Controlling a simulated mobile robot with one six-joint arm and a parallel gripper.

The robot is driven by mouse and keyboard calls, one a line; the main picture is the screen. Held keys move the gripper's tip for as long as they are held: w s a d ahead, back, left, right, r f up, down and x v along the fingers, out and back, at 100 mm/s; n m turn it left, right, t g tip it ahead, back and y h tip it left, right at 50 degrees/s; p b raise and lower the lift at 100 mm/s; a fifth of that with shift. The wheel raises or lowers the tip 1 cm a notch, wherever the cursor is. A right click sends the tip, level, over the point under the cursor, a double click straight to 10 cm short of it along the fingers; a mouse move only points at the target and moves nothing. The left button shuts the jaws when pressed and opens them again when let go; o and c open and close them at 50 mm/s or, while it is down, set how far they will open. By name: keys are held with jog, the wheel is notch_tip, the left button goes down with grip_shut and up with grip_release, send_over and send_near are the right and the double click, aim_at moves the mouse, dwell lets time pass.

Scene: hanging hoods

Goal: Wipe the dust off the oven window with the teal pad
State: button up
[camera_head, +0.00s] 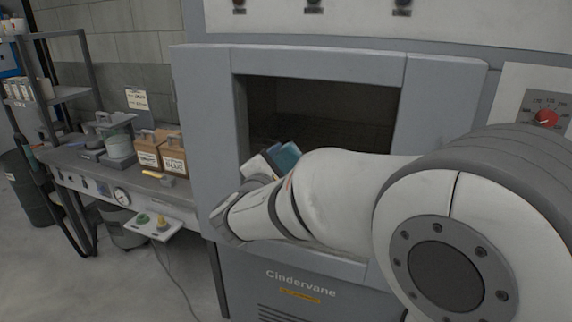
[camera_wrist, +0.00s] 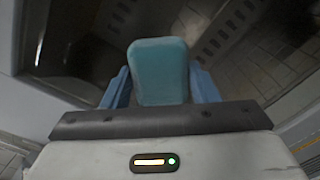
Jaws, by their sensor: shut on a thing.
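The oven window (camera_head: 360,112) is a dark rectangle in a grey frame, in the middle of the head view. Its glass also fills much of the wrist view (camera_wrist: 232,42), where an oven rack shows behind it. I cannot make out the dust clearly. The teal pad (camera_head: 284,157) shows at the lower left of the window, past my arm. In the wrist view the teal pad (camera_wrist: 160,70) stands between the two blue fingers of my gripper (camera_wrist: 160,88), which is shut on it. I cannot tell whether the pad touches the glass. My arm hides the window's lower part.
A red oven knob (camera_head: 546,118) is at the right. A dark drum (camera_head: 27,190) stands at the far left. Bare floor lies at the lower left.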

jog(key=shift+b+x, duration=0.6)
jog(key=shift+x, duration=0.85)
jog(key=shift+s+d+f+b, duration=0.1)
jog(key=shift+s+d+b, duration=0.1)
jog(key=shift+d+b, duration=0.3)
jog(key=shift+s+d+b, duration=0.3)
jog(key=shift+d+b, duration=0.1)
jog(key=shift+d, duration=0.2)
jog(key=shift+s+d+b, duration=0.25)
jog(key=shift+d+b, duration=0.1)
jog(key=shift+d, duration=0.2)
jog(key=d+b, duration=0.1)
jog(key=s+d+b, duration=0.1)
jog(key=d+b, duration=0.1)
jog(key=shift+d, duration=0.25)
